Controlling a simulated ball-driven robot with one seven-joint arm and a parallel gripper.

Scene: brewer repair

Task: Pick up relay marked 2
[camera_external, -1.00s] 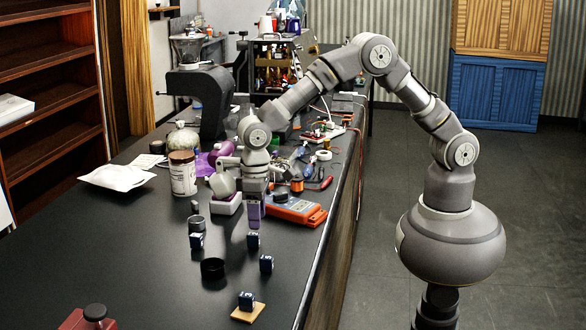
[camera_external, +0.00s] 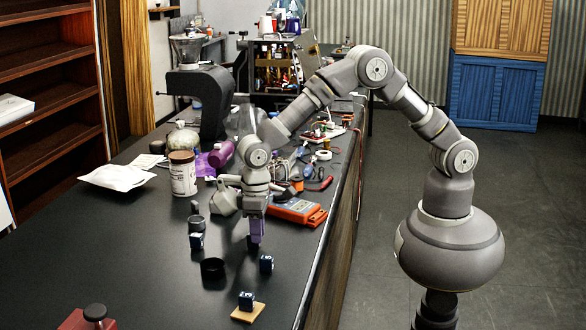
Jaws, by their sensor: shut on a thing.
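Several small dark blue relay cubes with pale marks stand on the black bench. My gripper (camera_external: 256,232) points straight down at the bench, its purple fingers shut on one relay (camera_external: 253,243). The fingers hide most of that relay, and its number does not show. A second relay (camera_external: 266,263) stands just in front and to the right of my gripper. A third relay (camera_external: 196,240) stands to the left, by a dark cup. Another relay (camera_external: 246,300) sits on a small wooden board (camera_external: 248,313) near the front. Their marks are too small to read surely.
A black ring-like cup (camera_external: 212,269) stands front left of my gripper, and a dark cup (camera_external: 196,224) behind it. A white-labelled jar (camera_external: 183,173) stands further back.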

